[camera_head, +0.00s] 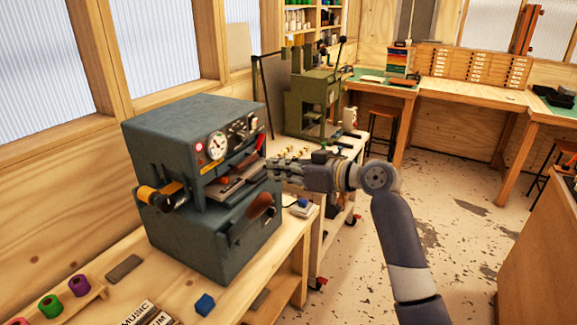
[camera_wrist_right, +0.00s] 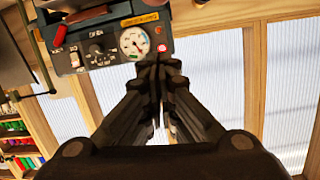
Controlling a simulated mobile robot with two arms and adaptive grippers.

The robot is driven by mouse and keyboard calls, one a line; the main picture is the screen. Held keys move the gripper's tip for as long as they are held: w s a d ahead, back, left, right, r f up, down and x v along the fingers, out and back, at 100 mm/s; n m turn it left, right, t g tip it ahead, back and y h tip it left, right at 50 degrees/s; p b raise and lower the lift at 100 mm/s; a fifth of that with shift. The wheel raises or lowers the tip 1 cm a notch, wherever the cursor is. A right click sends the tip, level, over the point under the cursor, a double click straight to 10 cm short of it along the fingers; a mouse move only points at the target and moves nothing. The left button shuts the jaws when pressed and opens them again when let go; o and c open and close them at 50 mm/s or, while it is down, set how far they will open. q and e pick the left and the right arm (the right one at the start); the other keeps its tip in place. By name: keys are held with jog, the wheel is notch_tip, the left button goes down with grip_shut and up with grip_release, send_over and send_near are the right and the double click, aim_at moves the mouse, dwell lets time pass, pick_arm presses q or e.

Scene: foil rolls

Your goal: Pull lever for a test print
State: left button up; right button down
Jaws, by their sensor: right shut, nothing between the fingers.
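A blue-grey press (camera_head: 190,135) stands on the wooden bench, with a round dial (camera_head: 217,145) and switches on its front. The dial also shows in the right wrist view (camera_wrist_right: 133,42). A brown handle (camera_head: 261,206) sticks out low on the press front; it looks like the lever, but I cannot be sure. My right gripper (camera_head: 272,169) is in front of the press opening, above and apart from the brown handle. In the wrist view its fingers (camera_wrist_right: 158,78) are together and empty, pointing at the panel. My left gripper is not in view.
An orange-and-black cylinder (camera_head: 160,194) juts from the press's left side. A blue block (camera_head: 205,304), type blocks (camera_head: 137,313) and coloured rolls (camera_head: 79,285) lie on the bench. A green machine (camera_head: 311,103) with upright black-knobbed levers stands behind. The floor at right is open.

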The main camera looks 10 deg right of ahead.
aim_at(268, 194)
jog(key=p+x, duration=0.1)
jog(key=x, duration=0.4)
jog(key=shift+a+r+p, duration=0.1)
jog(key=shift+r+p, duration=0.1)
jog(key=shift+p, duration=0.2)
jog(key=f, duration=0.1)
jog(key=p, duration=0.1)
jog(key=s+f, duration=0.1)
jog(key=shift+d+f+p, duration=0.35)
jog(key=shift+d+p, duration=0.05)
jog(key=shift+s+d+f, duration=0.3)
jog(key=shift+s+f, duration=0.05)
jog(key=shift+f, duration=0.25)
jog(key=shift+w+a, duration=0.1)
